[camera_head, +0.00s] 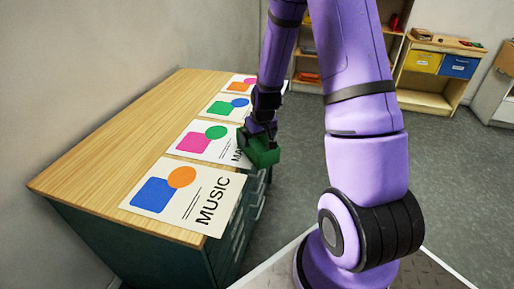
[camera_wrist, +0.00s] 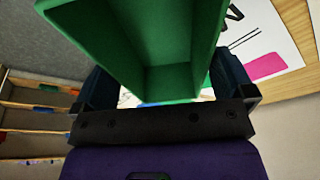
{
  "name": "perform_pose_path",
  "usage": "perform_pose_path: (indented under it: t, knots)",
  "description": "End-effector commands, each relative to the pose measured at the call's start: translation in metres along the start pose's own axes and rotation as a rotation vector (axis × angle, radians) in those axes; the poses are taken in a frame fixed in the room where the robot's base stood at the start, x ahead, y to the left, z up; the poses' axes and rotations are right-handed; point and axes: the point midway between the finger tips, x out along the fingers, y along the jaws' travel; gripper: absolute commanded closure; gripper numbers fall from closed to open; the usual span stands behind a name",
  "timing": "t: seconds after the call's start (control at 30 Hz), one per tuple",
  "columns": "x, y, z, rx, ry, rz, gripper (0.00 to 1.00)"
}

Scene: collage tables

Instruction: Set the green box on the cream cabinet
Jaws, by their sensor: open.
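The green box (camera_head: 262,149) is at the right edge of the wood-topped table, by the posters. I cannot tell whether it rests on the edge or is above it. In the wrist view the open-topped box (camera_wrist: 165,50) fills the upper middle. My gripper (camera_head: 258,132) is at the box, with its jaws open and a dark finger on either side of it in the wrist view (camera_wrist: 165,90). I cannot tell whether the fingers touch it. A pale cabinet with a wooden top (camera_head: 493,97), possibly the cream one, stands at the far right, cut off by the frame.
Several posters lie on the wood-topped dark green table (camera_head: 75,185); the nearest reads MUSIC (camera_head: 190,193). A wooden shelf unit (camera_head: 425,100) with a yellow bin (camera_head: 422,62) and a blue bin (camera_head: 459,67) stands at the back. Grey floor (camera_head: 440,150) between is clear.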

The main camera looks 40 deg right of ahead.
Motion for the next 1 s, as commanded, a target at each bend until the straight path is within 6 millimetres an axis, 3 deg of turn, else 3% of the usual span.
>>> perform_pose_path:
  t: [0.23, 0.57, 0.73, 1.0]
  knots:
    - [0.028, -0.001, -0.001, 0.000, -0.003, -0.001, 0.00]
    - [0.032, -0.001, -0.001, 0.000, 0.000, 0.000, 0.00]
    - [0.032, -0.001, -0.001, 0.000, -0.001, 0.000, 0.34]
    - [0.032, -0.001, -0.001, 0.000, 0.000, 0.000, 0.38]
